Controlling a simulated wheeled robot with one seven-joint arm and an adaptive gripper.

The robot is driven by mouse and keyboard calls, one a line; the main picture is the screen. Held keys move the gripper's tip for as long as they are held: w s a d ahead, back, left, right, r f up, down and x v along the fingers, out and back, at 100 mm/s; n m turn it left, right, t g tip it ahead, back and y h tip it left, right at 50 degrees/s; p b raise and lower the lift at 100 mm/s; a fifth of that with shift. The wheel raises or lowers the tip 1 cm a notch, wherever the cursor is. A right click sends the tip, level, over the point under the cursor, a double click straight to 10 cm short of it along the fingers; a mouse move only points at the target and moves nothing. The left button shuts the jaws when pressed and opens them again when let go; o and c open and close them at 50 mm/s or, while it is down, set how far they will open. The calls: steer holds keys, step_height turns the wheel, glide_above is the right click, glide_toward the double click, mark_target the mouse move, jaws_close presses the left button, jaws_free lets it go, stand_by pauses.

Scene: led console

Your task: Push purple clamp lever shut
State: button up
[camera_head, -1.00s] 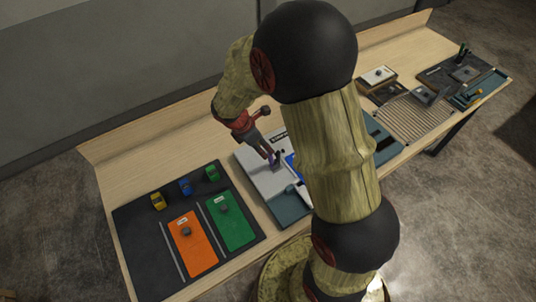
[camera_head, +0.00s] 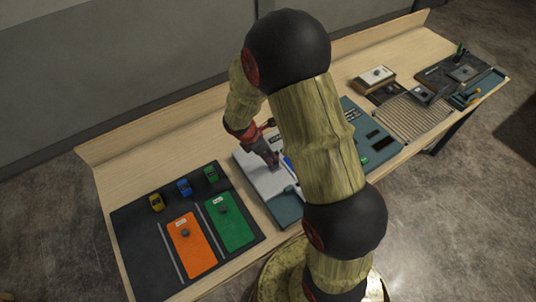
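My gripper (camera_head: 272,160) points down over the pale grey board (camera_head: 265,184) at the middle of the table. Its fingertips are at or just above the board; I cannot tell whether they touch anything. The purple clamp lever cannot be made out clearly; the gripper and my arm cover that spot. A blue bar (camera_head: 290,164) shows just right of the fingertips, partly behind my arm. The fingers are too small and dark to tell whether they are open or shut.
Left of the board lies a black panel (camera_head: 142,236) with an orange plate (camera_head: 193,249), a green plate (camera_head: 236,230) and small yellow, blue and green cars. Right of my arm are a teal panel (camera_head: 383,158), a ribbed board (camera_head: 412,117) and a dark tray.

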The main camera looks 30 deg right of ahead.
steer(key=c, duration=0.6)
jaws_close()
